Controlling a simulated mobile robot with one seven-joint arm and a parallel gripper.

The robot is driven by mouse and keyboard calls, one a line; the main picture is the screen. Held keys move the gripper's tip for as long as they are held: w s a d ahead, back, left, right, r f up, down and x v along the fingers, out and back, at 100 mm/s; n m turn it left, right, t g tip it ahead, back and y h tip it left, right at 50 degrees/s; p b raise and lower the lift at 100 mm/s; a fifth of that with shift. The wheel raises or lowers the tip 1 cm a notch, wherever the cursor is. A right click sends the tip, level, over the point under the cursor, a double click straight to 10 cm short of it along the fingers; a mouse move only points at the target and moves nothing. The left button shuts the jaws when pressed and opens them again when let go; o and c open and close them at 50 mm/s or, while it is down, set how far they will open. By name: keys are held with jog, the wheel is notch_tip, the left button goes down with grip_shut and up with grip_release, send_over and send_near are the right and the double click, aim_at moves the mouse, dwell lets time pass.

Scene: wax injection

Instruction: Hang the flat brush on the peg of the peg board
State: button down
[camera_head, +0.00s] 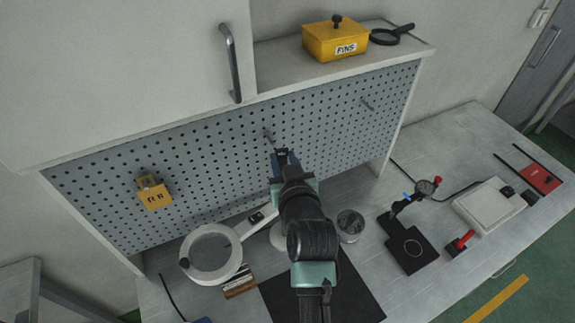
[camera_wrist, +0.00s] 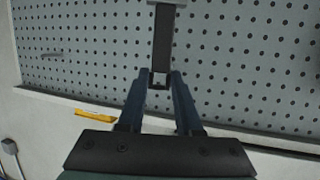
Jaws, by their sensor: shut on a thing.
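The grey peg board (camera_head: 330,127) stands upright behind the bench. A bare peg (camera_head: 268,138) sticks out near its middle, just above and left of my gripper (camera_head: 282,156). A second bare peg (camera_head: 367,103) is farther right and also shows at the left of the wrist view (camera_wrist: 50,55). In the wrist view my gripper (camera_wrist: 160,82) is shut on the flat brush (camera_wrist: 162,45), seen as a dark strip with a light band at the top edge. The brush stands in front of the board; its far end is out of frame. In the head view my gripper mostly hides it.
A yellow tag (camera_head: 154,195) hangs at the board's left. The shelf above holds a yellow box (camera_head: 333,42) and a magnifier (camera_head: 391,35). A ring lamp (camera_head: 233,265), a round tin (camera_head: 350,221), a gauge stand (camera_head: 407,250) and a white device (camera_head: 488,205) occupy the bench.

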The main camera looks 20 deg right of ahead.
aim_at(277, 152)
jog(key=shift+w+f+b, duration=0.15)
jog(key=shift+w+b, duration=0.4)
jog(key=shift+w, duration=1.05)
jog(key=shift+w+a+b, duration=0.1)
jog(key=shift+w+b, duration=0.4)
jog(key=shift+w, duration=0.8)
jog(key=shift+w+f+b, duration=0.35)
jog(key=shift+w+b, duration=0.1)
jog(key=shift+b, duration=0.25)
jog(key=shift+w+f, duration=0.1)
jog(key=c, duration=0.5)
grip_release()
jog(key=b+v, duration=0.3)
jog(key=v, duration=1)
jog(key=shift+b, duration=0.4)
